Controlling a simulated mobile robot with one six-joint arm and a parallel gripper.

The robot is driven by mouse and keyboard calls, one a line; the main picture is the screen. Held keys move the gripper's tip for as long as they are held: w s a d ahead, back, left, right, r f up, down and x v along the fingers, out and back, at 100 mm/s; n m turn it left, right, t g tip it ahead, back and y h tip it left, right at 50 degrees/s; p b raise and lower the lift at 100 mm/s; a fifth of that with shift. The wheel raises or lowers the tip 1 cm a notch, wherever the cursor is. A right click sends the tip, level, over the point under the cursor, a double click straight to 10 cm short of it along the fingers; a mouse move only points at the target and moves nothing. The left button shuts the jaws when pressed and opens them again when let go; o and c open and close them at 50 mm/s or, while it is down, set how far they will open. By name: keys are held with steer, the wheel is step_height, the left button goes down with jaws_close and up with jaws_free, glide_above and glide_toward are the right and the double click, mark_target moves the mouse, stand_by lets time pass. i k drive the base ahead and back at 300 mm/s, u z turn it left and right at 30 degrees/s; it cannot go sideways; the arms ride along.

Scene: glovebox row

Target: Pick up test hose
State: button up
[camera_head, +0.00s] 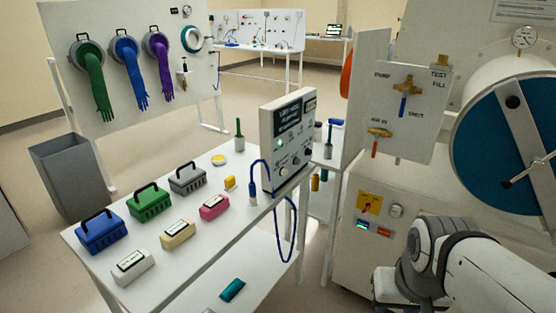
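A thin blue hose (292,232), the one thing here that looks like a test hose, runs at the tester box (287,140) on the white table. It hangs in a loop past the table's right edge. A blue handle-like end piece (253,190) stands upright by the box's left side, with a blue line arching over it to the box. I cannot tell how the end is held. My arm shows at the lower right, well apart from the hose. My gripper is not in view.
The white table (200,258) carries blue, green and grey baskets (187,178) and several small labelled blocks (214,207). A grey bin (70,175) stands left. A valve panel (405,110) and large round chamber (512,140) stand right. Floor shows between table and cabinet.

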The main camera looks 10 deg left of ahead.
mark_target(252, 185)
steer(key=u, duration=0.65)
steer(key=i, duration=1.25)
steer(key=u, duration=0.85)
